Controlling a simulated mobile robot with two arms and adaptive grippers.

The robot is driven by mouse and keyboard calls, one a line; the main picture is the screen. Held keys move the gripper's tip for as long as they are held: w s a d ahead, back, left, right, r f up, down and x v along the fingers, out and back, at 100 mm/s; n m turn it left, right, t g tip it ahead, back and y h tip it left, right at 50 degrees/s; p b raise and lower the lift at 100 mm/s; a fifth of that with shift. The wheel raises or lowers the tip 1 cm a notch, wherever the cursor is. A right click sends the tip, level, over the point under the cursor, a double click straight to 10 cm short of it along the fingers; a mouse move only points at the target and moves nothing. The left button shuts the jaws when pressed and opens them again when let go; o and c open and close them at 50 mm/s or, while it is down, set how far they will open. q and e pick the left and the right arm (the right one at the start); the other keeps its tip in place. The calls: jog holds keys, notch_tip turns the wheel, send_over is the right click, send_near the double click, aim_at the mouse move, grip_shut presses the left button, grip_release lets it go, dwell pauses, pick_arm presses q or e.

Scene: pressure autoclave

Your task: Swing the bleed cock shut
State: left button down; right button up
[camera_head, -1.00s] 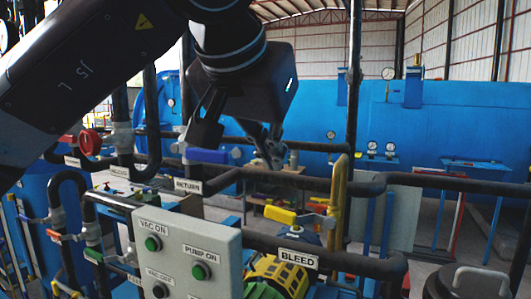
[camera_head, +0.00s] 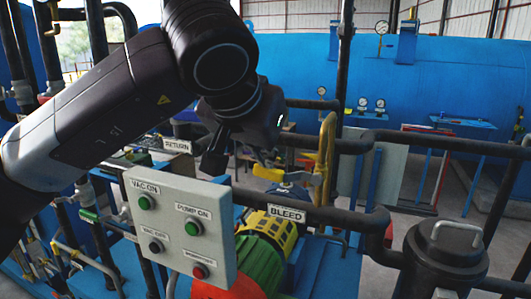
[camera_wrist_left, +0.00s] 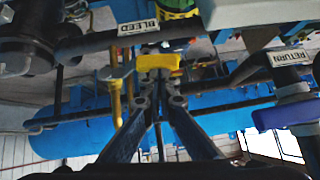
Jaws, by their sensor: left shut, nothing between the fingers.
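In the left wrist view the yellow handle (camera_wrist_left: 158,62) lies crosswise just beyond the fingertips. My left gripper (camera_head: 260,157) is shut and empty, just above and behind the handle. In the left wrist view its fingers (camera_wrist_left: 160,82) converge close to the handle; whether they touch it I cannot tell. My right gripper is not in view.
A grey control box (camera_head: 178,225) with several buttons stands in front, left of the cock. A bent yellow pipe (camera_head: 326,150) rises beside the cock. A blue-handled valve (camera_wrist_left: 288,113) sits by the RETURN label (camera_wrist_left: 290,57). A black lidded vessel (camera_head: 445,255) stands at right.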

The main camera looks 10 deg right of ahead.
pick_arm(q)
jog(key=shift+w+a+f+n+g+h+b, duration=0.1)
jog(key=shift+a+f+n+g+h+b, duration=0.15)
jog(key=shift+f+b, duration=0.3)
jog(key=shift+w+a+f+n+g+h+b, duration=0.1)
jog(key=shift+a+f+n+h+b, duration=0.05)
jog(key=shift+f+h+b, duration=0.35)
jog(key=shift+s, duration=0.1)
